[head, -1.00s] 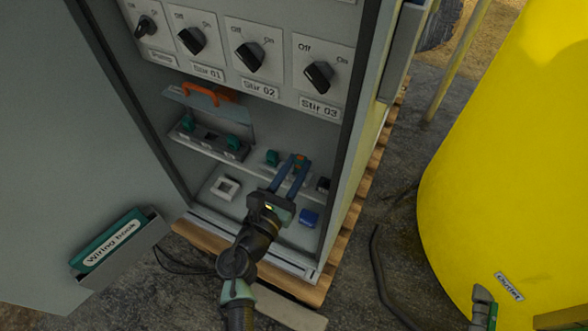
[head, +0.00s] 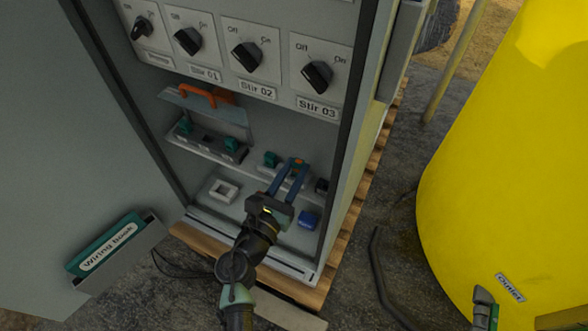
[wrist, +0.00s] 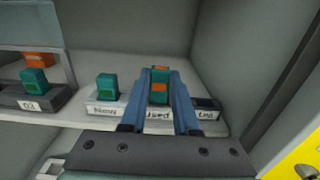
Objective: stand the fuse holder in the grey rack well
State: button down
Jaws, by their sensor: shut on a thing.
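My gripper (head: 291,168) reaches into the open cabinet with its blue fingers over the right part of the shelf. It is shut on a green fuse holder with orange marks (wrist: 159,92), upright between the fingers in the wrist view. The holder is directly behind the label "Used" on a light grey rack (wrist: 98,111). I cannot tell whether its foot is inside the well or just above it, as the fingers and label hide it. Another green holder (wrist: 107,87) stands in the well labelled "New".
A dark rack (head: 207,142) with green holders stands left on the shelf, below an orange-handled clear cover (head: 207,97). A dark box (wrist: 207,105) is close to the right finger. A white square frame (head: 222,190) and blue block (head: 308,220) lie on the cabinet floor.

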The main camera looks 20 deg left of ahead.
jog(key=shift+f+b, duration=0.55)
jog(key=shift+f, duration=0.15)
jog(key=c, duration=0.6)
grip_release()
jog(key=s+p, duration=0.1)
jog(key=s, duration=0.3)
jog(key=s+p, duration=0.1)
jog(key=s, duration=0.3)
jog(key=s+p, duration=0.1)
jog(key=s, duration=0.4)
jog(key=shift+a+p, duration=0.25)
jog(key=shift+p, duration=0.15)
jog(key=shift+s, duration=0.1)
